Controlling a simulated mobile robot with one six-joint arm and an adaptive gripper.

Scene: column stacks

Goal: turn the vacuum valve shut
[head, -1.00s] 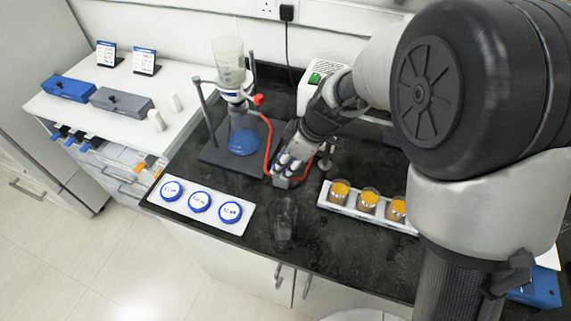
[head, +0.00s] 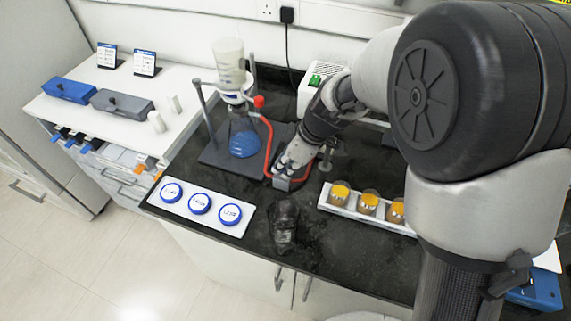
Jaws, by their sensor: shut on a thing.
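My gripper (head: 284,172) points down at the dark bench behind the front glass, beside the filter stand. It is shut on a small part at the lower end of the red tubing (head: 268,150), on a low dark block (head: 290,184). The fingers hide most of that part, so I cannot make out the valve's handle or its angle. The tubing rises to the flask (head: 243,143), which holds blue liquid under a pale funnel (head: 229,65). A small red knob (head: 259,101) shows beside the flask's neck.
A white rack (head: 344,207) with several orange-topped jars stands right of my gripper. A white tray (head: 215,209) with blue discs lies front left. A dark-looking glass (head: 285,225) stands in front. A white box with a green switch (head: 316,79) stands behind.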

